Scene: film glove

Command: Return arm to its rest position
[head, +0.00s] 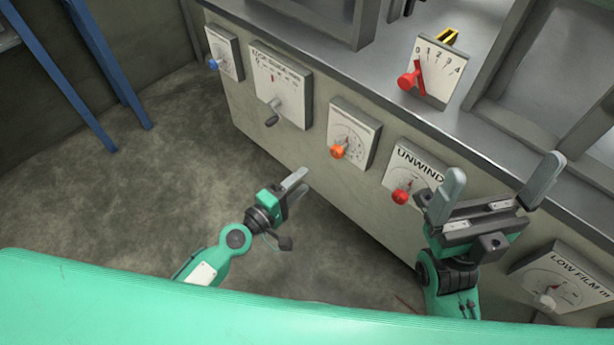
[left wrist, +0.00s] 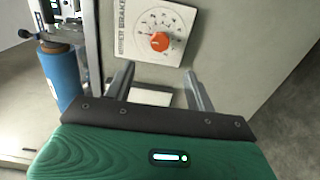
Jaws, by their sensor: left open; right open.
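My left gripper (head: 296,184) is open and empty, low over the floor in front of the machine panel. In the left wrist view its two fingers (left wrist: 160,88) stand apart, with nothing between them. My right gripper (head: 494,183) is open and empty, its fingers wide apart. It is raised in front of the panel, just right of the UNWIND dial plate (head: 411,170) with its red knob. I cannot tell whether it touches the panel.
The machine front (head: 290,150) carries several dials, one with an orange knob (head: 338,152), also in the left wrist view (left wrist: 160,41). A red-lever gauge (head: 433,75) stands on the ledge. Blue legs (head: 90,70) stand at left. The floor (head: 130,200) at left is clear.

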